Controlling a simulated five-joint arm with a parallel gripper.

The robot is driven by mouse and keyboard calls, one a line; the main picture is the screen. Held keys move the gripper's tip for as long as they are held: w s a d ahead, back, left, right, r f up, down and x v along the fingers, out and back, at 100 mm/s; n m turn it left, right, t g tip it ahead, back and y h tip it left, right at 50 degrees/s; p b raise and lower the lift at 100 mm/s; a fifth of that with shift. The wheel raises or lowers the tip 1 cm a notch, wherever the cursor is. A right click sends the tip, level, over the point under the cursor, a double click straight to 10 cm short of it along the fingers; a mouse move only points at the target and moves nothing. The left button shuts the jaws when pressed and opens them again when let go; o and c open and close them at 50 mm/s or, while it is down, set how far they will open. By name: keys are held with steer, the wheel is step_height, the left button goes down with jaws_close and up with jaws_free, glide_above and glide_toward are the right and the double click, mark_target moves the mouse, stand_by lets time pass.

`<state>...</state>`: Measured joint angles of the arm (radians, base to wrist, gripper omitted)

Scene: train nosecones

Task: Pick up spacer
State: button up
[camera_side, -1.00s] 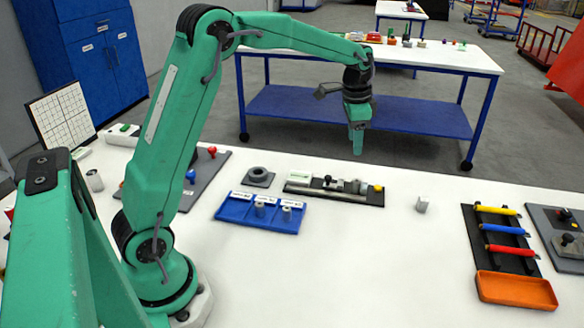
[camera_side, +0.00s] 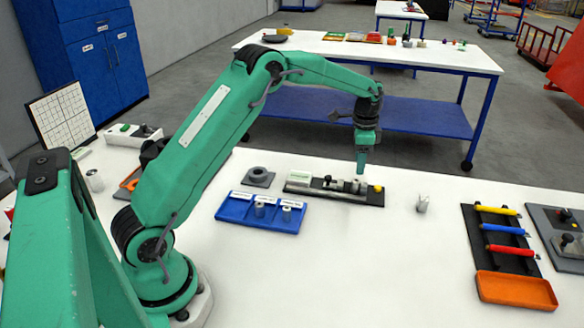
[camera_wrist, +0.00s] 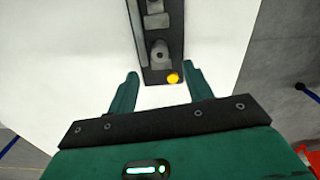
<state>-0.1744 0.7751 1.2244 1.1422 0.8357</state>
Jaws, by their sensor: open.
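Small grey cylinders (camera_side: 260,210) stand in the compartments of a blue tray (camera_side: 230,214) in the side view. I cannot tell whether one of them is the spacer. A separate small grey piece (camera_side: 422,203) stands on the bare table further right. My gripper (camera_side: 361,168) is pointing down over the right part of a black fixture (camera_side: 337,197). In the wrist view my gripper (camera_wrist: 161,74) is open and empty. Its fingers lie either side of the fixture's near end in that picture, where a yellow knob (camera_wrist: 173,78) and a grey part (camera_wrist: 159,54) show.
A grey ring on a dark plate (camera_side: 258,176) lies behind the blue tray. A black rack with coloured rollers (camera_side: 503,230) and an orange bin (camera_side: 516,290) stand at the right. The white table between the fixture and the rack is mostly clear. A second table is behind.

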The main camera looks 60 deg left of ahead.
mark_target(356, 181)
steer(key=shift+f, duration=0.7)
steer(key=shift+f, duration=0.15)
steer(key=shift+f, duration=2.45)
jaws_close()
steer(key=shift+r, duration=0.15)
